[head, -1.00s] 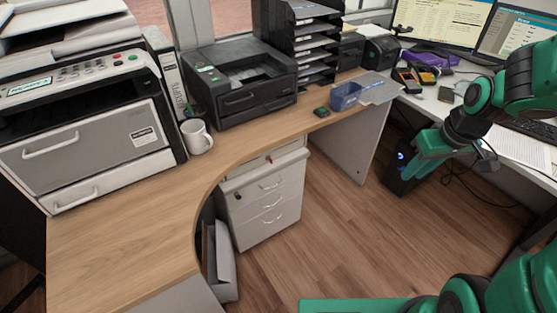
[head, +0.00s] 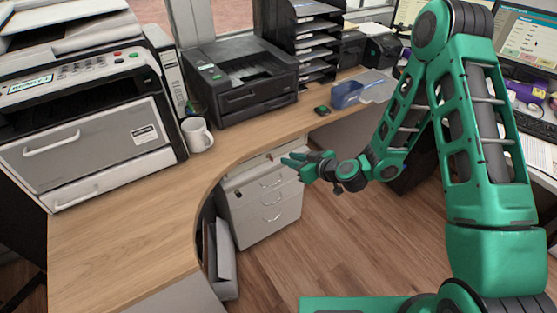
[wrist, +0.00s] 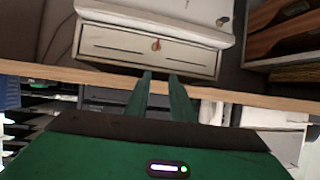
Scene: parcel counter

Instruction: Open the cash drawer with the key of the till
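The cash drawer (wrist: 110,48) is a pale, shallow unit with a dark slot in its front, and its front looks closed. It appears upside down in the wrist view. A small orange-brown key (wrist: 156,44) sits at the middle of that front. In the head view the cash drawer (head: 245,174) lies under the desk top, on the white pedestal, with the key (head: 270,157) a small speck. My gripper (wrist: 160,75) has its two green fingers apart with nothing between them. The fingertips point at the key and appear short of it. In the head view my gripper (head: 288,160) is right of the drawer front.
The wooden desk edge (wrist: 80,80) crosses close to my fingers. The white pedestal (head: 268,212) has several handles. A mug (head: 197,134), a printer (head: 240,85) and a blue container (head: 347,94) stand on the desk. The floor (head: 325,235) before the pedestal is clear.

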